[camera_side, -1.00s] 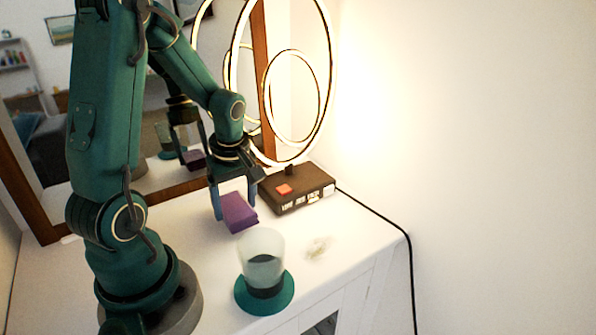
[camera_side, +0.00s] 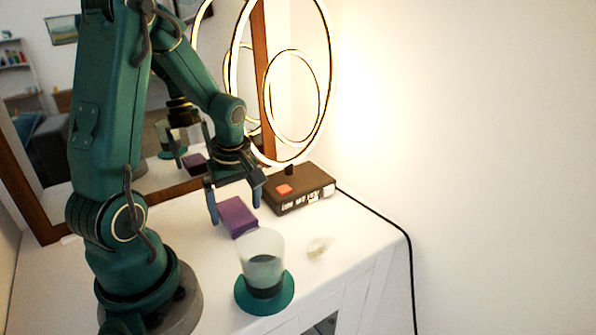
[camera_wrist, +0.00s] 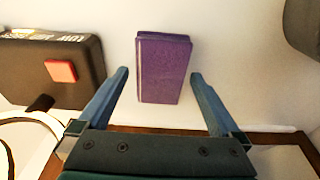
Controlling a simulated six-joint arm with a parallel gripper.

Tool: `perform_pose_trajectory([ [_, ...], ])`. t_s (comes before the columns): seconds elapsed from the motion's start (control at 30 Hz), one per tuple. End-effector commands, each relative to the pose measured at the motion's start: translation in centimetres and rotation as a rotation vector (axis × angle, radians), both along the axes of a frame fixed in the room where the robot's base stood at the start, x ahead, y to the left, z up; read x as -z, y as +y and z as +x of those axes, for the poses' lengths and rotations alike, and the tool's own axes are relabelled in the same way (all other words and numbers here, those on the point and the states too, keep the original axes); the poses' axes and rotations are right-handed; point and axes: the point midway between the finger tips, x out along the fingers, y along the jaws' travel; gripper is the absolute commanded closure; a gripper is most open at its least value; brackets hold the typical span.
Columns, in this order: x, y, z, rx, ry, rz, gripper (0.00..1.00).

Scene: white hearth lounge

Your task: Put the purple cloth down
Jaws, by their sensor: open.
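In the wrist view the cloth (camera_wrist: 163,68) lies ahead of and between the fingertips, with a gap on both sides. My gripper (camera_side: 236,209) is open and empty, its fingers just above and behind the cloth. In the wrist view my gripper (camera_wrist: 158,76) shows its two fingers spread wide, neither touching the cloth.
A mirror is behind. A small pale smudge (camera_side: 319,247) marks the table's right side.

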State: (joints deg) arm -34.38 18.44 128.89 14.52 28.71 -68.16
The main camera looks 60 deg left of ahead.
Motion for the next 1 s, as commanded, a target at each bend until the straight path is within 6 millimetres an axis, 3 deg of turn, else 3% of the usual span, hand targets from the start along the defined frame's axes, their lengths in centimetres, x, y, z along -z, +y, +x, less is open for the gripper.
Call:
perform_pose_trajectory([
  [0.5,-8.8,-1.3,0.1,0.001,-0.008,0.003,0.00],
  [0.77,-11.2,-1.7,0.1,0.005,-0.003,0.002,0.00],
  [0.87,-11.8,-2.5,0.1,0.069,-0.014,0.005,0.00],
  [1.0,-12.8,-5.6,0.0,0.366,-0.067,0.032,0.00],
])
